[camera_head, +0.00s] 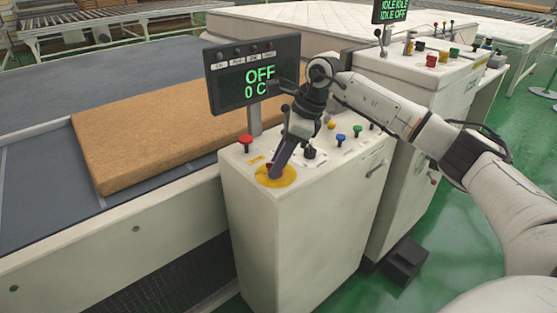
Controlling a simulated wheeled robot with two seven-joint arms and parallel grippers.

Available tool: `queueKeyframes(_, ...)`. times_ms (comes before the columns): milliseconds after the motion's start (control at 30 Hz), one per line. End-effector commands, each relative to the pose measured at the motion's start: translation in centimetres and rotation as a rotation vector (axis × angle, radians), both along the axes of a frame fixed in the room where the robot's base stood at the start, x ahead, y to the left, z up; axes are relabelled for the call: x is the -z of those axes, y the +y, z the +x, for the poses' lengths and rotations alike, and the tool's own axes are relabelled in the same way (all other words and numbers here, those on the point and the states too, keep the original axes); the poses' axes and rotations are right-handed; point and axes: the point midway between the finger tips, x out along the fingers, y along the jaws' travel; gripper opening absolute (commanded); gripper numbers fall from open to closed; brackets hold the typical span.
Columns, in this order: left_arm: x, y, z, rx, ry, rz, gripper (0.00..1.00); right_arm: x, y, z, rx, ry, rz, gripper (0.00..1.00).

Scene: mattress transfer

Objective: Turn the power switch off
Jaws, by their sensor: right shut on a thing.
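A white control cabinet (288,235) stands in the middle of the head view. The power switch, with a round yellow plate (284,180), is on its top near the front left corner. My right gripper (276,170) reaches down onto the yellow plate, its dark fingers slanting down to the left. It is shut on the switch's knob, which the fingers hide. The display (253,74) above the cabinet reads "OFF" and "0 C" in green. My left gripper is not in view.
A red button (246,140) and several coloured buttons share the cabinet top. A brown mattress slab (150,130) lies on the grey conveyor at the left. A second cabinet (440,85) stands behind. Green floor is open at the right.

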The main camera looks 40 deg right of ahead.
Motion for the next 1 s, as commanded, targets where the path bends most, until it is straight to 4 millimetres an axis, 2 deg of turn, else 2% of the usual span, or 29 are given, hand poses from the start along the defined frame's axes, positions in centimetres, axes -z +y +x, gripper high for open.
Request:
queueKeyframes(467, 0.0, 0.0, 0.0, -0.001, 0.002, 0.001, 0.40, -0.1, -0.1, 0.1, -0.013, -0.003, -0.001, 0.07)
queueKeyframes(500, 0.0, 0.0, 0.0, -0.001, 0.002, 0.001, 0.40, -0.1, -0.1, 0.1, -0.013, -0.003, -0.001, 0.35)
queueKeyframes(567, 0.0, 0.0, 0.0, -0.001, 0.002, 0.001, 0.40, -0.1, -0.1, 0.1, -0.013, -0.003, -0.001, 0.45)
queueKeyframes(600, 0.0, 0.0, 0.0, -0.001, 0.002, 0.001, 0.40, -0.1, -0.1, 0.1, -0.013, -0.003, -0.001, 0.47)
queueKeyframes(867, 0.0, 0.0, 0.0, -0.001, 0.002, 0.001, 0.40, -0.1, -0.1, 0.0, -0.012, -0.001, -0.001, 0.47)
queueKeyframes(1000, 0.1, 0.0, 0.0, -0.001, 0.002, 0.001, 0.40, -1.1, -0.4, -0.2, -0.012, -0.003, -0.001, 0.47)
